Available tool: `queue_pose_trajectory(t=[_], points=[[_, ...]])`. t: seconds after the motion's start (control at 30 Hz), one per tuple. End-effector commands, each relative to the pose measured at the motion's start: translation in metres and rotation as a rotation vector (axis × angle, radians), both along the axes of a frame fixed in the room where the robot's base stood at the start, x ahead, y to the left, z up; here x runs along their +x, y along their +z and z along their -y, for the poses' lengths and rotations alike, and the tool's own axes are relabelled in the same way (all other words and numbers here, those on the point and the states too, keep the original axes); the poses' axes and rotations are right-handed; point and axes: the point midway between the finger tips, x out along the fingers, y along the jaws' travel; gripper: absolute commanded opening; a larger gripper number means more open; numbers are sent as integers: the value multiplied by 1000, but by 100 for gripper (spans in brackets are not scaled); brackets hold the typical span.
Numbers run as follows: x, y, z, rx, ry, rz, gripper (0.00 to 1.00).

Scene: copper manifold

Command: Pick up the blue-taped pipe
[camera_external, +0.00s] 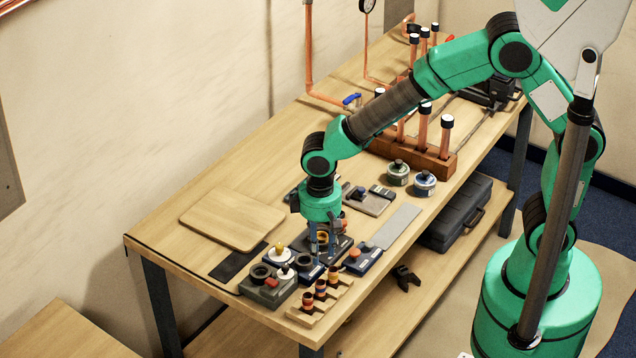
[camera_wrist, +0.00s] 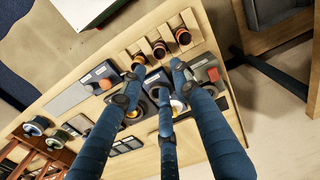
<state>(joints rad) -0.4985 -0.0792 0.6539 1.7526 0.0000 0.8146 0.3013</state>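My gripper (camera_external: 322,243) hangs over the front part of the workbench, low above a cluster of small devices. In the wrist view its three blue fingers (camera_wrist: 155,86) are spread apart, with nothing seen held between them. Several upright copper pipes with dark caps (camera_external: 446,137) stand in a wooden block (camera_external: 436,160) farther back on the bench, well away from my gripper. My forearm covers part of that group. I cannot make out blue tape on any pipe. Three short copper pieces (camera_external: 320,290) sit in a small wooden holder (camera_external: 306,318) near the bench's front edge, close to my gripper.
Several dark devices with knobs (camera_external: 268,288) crowd under and around my gripper. A wooden board (camera_external: 232,219) lies at the left, and a grey plate (camera_external: 396,226) at the right. Two round tins (camera_external: 424,184) stand before the block. A wall pipe has a blue-handled valve (camera_external: 351,99).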

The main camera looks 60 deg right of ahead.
Motion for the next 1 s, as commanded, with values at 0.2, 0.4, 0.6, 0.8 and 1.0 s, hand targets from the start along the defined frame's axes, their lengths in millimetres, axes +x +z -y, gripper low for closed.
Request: queue_pose_trajectory(t=[0.2,0.4,0.6,0.8,1.0], points=[[0,-7,0,0,0,-1,31],[-1,-32,1,-2,0,-3,31],[-1,-63,1,-1,0,-2,31],[0,-82,0,0,0,0,31],[0,-86,0,0,0,1,31]])
